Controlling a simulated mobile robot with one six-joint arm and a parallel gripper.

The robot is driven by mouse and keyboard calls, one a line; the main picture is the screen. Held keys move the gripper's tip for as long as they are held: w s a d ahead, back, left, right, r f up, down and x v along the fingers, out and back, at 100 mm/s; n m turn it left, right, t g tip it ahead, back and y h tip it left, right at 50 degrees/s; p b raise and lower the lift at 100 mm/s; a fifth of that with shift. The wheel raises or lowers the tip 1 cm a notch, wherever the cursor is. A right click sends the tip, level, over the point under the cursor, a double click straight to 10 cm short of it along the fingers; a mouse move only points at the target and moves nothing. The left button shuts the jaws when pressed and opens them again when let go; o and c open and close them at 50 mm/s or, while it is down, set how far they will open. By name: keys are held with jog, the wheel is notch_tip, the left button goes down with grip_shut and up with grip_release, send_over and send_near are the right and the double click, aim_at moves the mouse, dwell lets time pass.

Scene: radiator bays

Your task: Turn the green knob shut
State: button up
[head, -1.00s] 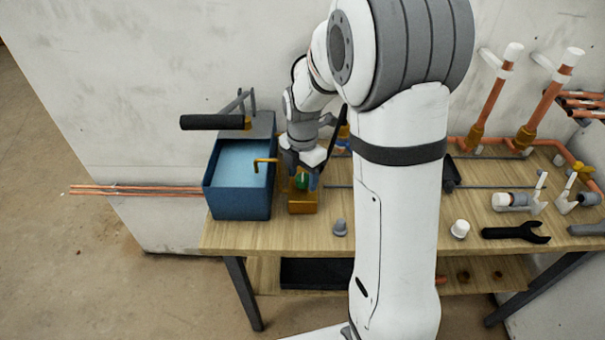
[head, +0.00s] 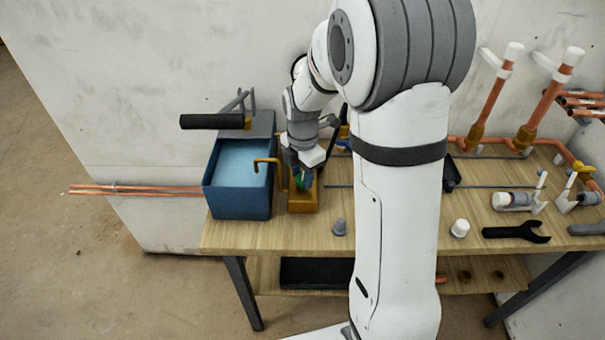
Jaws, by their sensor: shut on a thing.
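The green knob (head: 299,182) sits on a brass-coloured block (head: 302,203) on the workbench, just right of the blue water tank. My gripper (head: 301,174) points down over the knob and is shut on it. Its fingers cover much of the knob, so only a small green part shows. A brass spout (head: 265,162) bends from beside the block to over the tank.
The blue tank (head: 238,200) of water stands close on the left, with a black-handled lever (head: 212,122) above it. A grey cap (head: 340,227), a white cap (head: 460,229) and a black wrench (head: 517,233) lie to the right. The bench front is mostly clear.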

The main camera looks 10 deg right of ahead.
aim_at(303, 177)
jog(key=m, duration=0.8)
jog(key=shift+m+b, duration=0.3)
jog(key=shift+b, duration=0.1)
jog(key=m, duration=0.4)
jog(key=shift+m, duration=2.2)
jog(key=o, duration=1)
jog(key=shift+r, duration=0.1)
notch_tip(303, 177, up, 8)
jog(key=shift+f, duration=0.15)
